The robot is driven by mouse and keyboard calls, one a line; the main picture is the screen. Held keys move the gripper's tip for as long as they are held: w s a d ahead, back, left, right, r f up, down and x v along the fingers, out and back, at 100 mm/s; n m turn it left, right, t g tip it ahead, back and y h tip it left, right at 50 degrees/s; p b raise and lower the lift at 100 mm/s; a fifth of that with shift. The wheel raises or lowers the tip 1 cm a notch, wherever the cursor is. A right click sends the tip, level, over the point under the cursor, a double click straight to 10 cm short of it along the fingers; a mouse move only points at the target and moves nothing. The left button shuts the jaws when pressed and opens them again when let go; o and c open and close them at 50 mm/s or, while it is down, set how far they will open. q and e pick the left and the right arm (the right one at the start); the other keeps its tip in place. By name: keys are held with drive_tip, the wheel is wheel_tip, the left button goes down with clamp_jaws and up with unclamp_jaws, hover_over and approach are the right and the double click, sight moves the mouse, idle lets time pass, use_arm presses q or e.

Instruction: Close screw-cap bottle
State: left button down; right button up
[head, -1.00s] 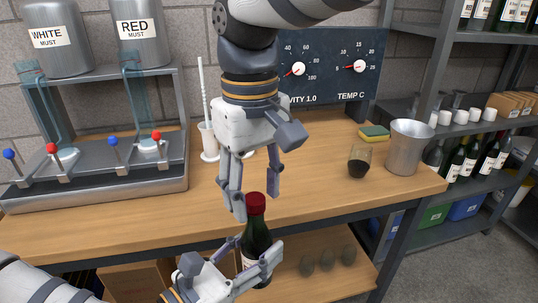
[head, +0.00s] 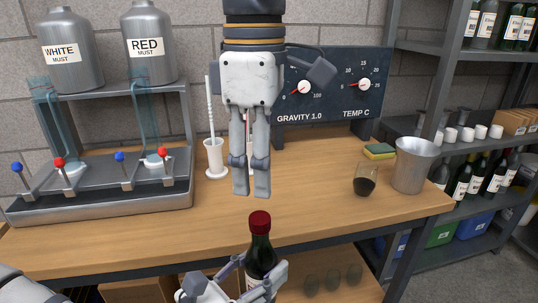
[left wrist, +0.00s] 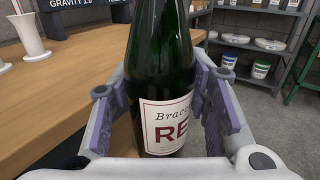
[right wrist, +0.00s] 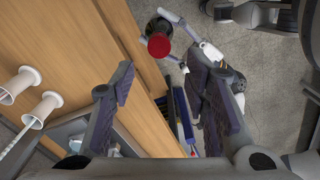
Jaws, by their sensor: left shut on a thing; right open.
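A dark green wine bottle (head: 259,256) with a red cap (head: 260,222) on its neck stands upright in front of the bench edge. My left gripper (head: 258,284) is shut around its body. The left wrist view shows the bottle (left wrist: 163,60) between the two fingers, its white label partly visible and its top out of frame. My right gripper (head: 251,190) points down, empty, above and behind the cap. The right wrist view shows its fingers (right wrist: 160,90) apart, with the red cap (right wrist: 158,46) beyond them. Whether the cap is fully tight cannot be told.
The wooden bench (head: 320,215) has free room in its middle. A glass of dark wine (head: 365,180), a metal bucket (head: 413,165) and a sponge (head: 379,151) stand at right.

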sight(259, 217)
drive_tip(key=shift+r, duration=0.15)
wheel_tip(259, 217, down, 8)
drive_tip(key=shift+f, duration=0.1)
idle(0.5)
drive_tip(key=shift+c, duration=0.4)
clamp_jaws()
